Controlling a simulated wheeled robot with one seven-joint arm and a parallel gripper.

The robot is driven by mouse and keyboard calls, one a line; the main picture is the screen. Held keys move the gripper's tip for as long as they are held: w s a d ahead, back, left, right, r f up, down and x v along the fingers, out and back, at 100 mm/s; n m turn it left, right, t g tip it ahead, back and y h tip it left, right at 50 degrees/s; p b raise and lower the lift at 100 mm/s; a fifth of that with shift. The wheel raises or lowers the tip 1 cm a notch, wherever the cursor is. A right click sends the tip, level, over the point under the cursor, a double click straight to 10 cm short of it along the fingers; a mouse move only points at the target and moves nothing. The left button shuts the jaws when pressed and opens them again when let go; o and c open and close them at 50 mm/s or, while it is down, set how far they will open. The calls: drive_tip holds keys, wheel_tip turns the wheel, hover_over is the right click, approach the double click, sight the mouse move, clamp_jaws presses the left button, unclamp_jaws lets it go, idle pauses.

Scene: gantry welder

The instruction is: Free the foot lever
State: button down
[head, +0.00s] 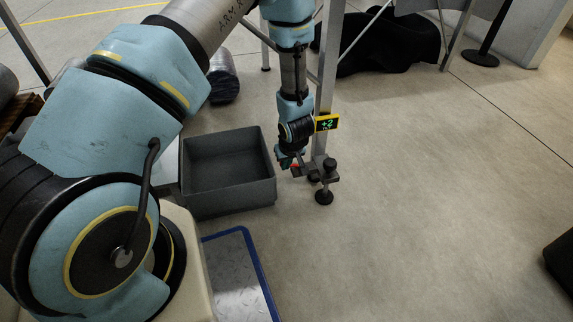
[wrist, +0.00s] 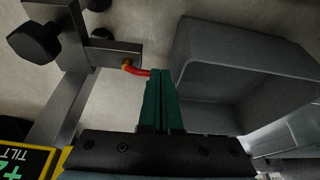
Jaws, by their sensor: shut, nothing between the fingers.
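A small red lever (wrist: 138,71) sticks out of a grey metal bracket (wrist: 112,54) in the wrist view, its free end at my fingers. I cannot tell whether they touch. The bracket carries a black knob (wrist: 35,43). In the head view the bracket (head: 325,171) is at the bottom of a metal leg (head: 327,80), above a round black foot (head: 324,197). My gripper (head: 287,164) points down just left of the bracket. In the wrist view its green fingers (wrist: 159,98) are shut together and empty.
An empty grey bin (head: 229,170) stands left of my gripper and shows close by in the wrist view (wrist: 240,75). A small display (head: 327,122) reads +2 beside the leg. A blue-edged plate (head: 240,275) lies in front.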

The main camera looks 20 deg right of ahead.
drive_tip(key=shift+w+m, duration=0.2)
drive_tip(key=shift+m, duration=0.2)
drive_tip(key=w+d+m+g+h+p, duration=0.2)
drive_tip(key=w+m, duration=0.5)
drive_tip(key=m, duration=0.9)
drive_tip(key=shift+d+m+g+h+p, duration=0.25)
drive_tip(key=shift+m+g+h+p, duration=0.05)
drive_tip(key=shift+g+h+p, duration=0.7)
